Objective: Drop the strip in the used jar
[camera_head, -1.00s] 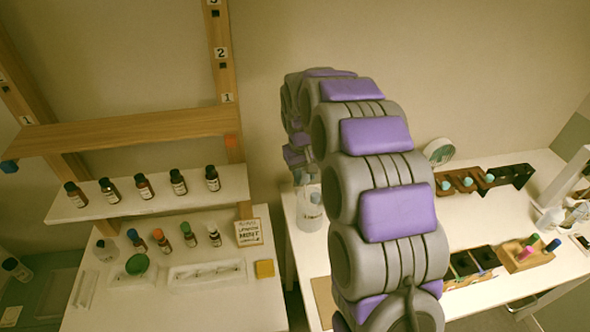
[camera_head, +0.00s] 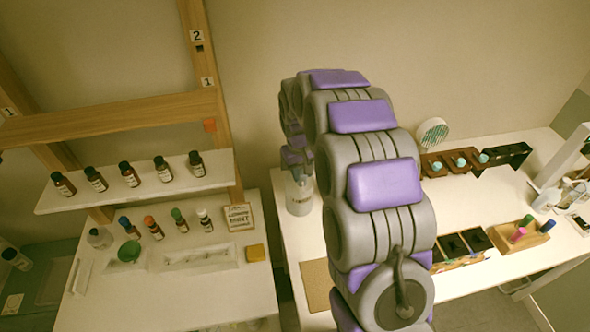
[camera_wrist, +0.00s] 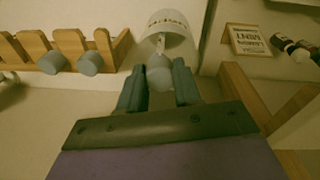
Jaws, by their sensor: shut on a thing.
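In the wrist view my gripper (camera_wrist: 158,88) is shut on a small rounded grey-blue piece (camera_wrist: 160,74), which looks like the end of the strip. A pale jar (camera_wrist: 168,32) with dark lettering, apparently the used jar, is right beyond the fingertips and overlaps the held piece in view. I cannot tell whether the strip is inside its mouth. In the head view the clear jar (camera_head: 299,197) stands on the right table, just below the end of my arm.
A wooden rack with rounded teal pieces (camera_head: 461,162) is at the back of the right table (camera_head: 470,215). A wooden block with coloured pens (camera_head: 527,238) stands right. Shelves of dark bottles (camera_head: 130,175) and a small sign (camera_head: 239,217) are left, across a gap.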

